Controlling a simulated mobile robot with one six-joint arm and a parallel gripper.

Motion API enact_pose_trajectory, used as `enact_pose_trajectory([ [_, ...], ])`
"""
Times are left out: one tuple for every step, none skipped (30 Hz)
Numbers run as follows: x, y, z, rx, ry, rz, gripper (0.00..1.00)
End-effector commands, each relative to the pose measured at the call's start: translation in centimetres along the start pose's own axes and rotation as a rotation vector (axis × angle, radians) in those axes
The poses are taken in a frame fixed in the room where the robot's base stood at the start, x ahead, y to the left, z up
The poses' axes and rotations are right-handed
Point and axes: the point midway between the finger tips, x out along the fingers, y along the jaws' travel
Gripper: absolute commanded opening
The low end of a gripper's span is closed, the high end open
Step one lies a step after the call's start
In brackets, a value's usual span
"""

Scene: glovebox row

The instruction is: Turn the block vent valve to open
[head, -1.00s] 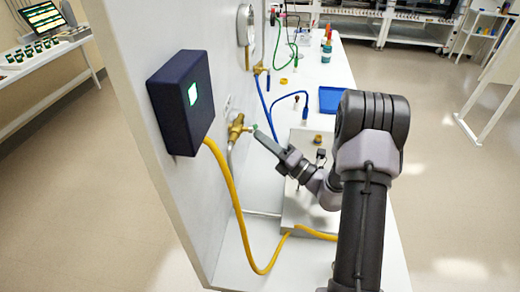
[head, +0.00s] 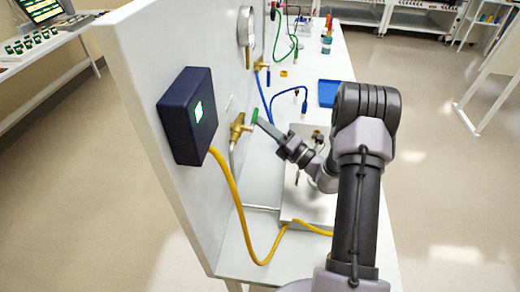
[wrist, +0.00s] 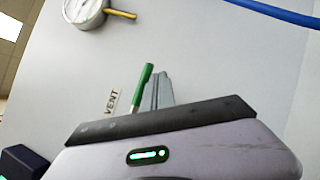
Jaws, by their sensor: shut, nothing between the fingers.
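The vent valve has a brass body (head: 238,129) on the white panel and a green-tipped lever (head: 255,115). In the wrist view the green lever (wrist: 143,86) stands tilted, its top leaning right, beside the printed VENT label (wrist: 111,101). My gripper (head: 262,123) is shut and empty, its fingertips right at the lever in the head view. In the wrist view the grey fingers (wrist: 162,90) are just right of the lever; I cannot tell whether they touch it. The lower lever and brass body are hidden there behind my gripper.
A dark blue box (head: 186,120) with a lit screen juts from the panel, a yellow hose (head: 235,210) hanging below it. A round gauge (wrist: 84,10) is on the panel. A blue hose (head: 285,93) and blue tray (head: 328,93) lie beyond.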

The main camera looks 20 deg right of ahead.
Motion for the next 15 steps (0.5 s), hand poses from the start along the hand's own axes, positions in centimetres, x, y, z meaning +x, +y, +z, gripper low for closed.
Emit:
enact_pose_trajectory([
  [0.01, 0.01, 0.01, 0.000, 0.000, 0.000, 0.00],
  [0.01, 0.01, 0.01, 0.000, 0.000, 0.000, 0.00],
  [0.01, 0.01, 0.02, 0.000, 0.000, 0.000, 0.00],
  [0.01, 0.00, 0.01, 0.000, 0.000, 0.000, 0.00],
  [0.01, 0.00, 0.01, 0.000, 0.000, 0.000, 0.00],
  [0.00, 0.00, 0.01, 0.000, 0.000, 0.000, 0.00],
  [0.00, 0.00, 0.01, 0.000, 0.000, 0.000, 0.00],
  [0.00, 0.00, 0.01, 0.000, 0.000, 0.000, 0.00],
  [0.00, 0.00, 0.01, 0.000, 0.000, 0.000, 0.00],
  [0.00, 0.00, 0.01, 0.000, 0.000, 0.000, 0.00],
  [0.00, 0.00, 0.01, 0.000, 0.000, 0.000, 0.00],
  [0.00, 0.00, 0.02, 0.000, 0.000, 0.000, 0.00],
  [-0.05, 0.00, 0.02, 0.000, 0.000, 0.000, 0.00],
  [-0.15, 0.00, 0.03, 0.000, 0.000, 0.000, 0.00],
  [-0.42, -0.01, 0.05, 0.000, 0.000, -0.001, 0.00],
])
